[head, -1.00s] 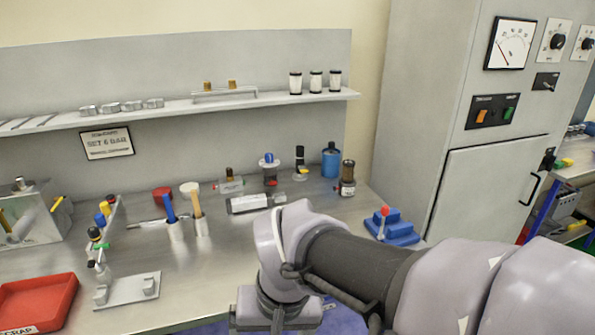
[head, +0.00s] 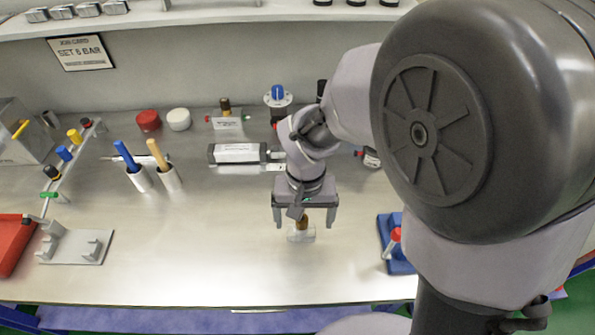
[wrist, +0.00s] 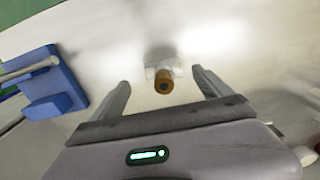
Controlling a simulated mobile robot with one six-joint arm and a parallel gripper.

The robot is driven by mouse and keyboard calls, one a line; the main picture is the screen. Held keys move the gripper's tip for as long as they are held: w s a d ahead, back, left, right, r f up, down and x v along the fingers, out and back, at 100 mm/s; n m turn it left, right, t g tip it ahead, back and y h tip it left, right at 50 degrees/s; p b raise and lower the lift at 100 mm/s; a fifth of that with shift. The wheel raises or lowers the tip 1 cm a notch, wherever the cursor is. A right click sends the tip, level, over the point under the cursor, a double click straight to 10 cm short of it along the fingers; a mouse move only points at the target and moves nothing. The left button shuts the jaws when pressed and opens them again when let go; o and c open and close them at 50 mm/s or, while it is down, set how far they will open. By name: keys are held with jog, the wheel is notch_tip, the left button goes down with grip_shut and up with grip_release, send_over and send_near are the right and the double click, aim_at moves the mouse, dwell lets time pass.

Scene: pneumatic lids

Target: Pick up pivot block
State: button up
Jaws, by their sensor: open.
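A small pale block with a brass-brown knob on top (head: 301,235) stands on the bench top near its front edge. It is the piece under my gripper and looks like the pivot block, though no label shows. My gripper (head: 304,221) points down over it, fingers spread to either side. In the wrist view the block (wrist: 163,74) lies between and slightly beyond the fingertips of my open gripper (wrist: 160,82). The fingers do not appear to touch it. In the head view the gripper partly hides its top.
A blue block with a red-tipped lever (head: 394,245) stands to the right; it also shows at left in the wrist view (wrist: 52,85). A grey bracket (head: 75,246) and red tray (head: 12,243) are at left. Grey cylinder (head: 237,153) lies behind. Bench between is clear.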

aim_at(301, 230)
jog(key=f+b, duration=0.1)
jog(key=f, duration=0.1)
jog(key=f+b, duration=0.1)
jog(key=f, duration=0.1)
jog(key=f+b, duration=0.1)
jog(key=f, duration=0.1)
jog(key=shift+w+a+f, duration=0.15)
jog(key=shift+w+a, duration=0.15)
jog(key=shift+w, duration=0.05)
jog(key=shift+c, duration=1.1)
jog(key=c, duration=1.4)
jog(key=shift+r, duration=0.2)
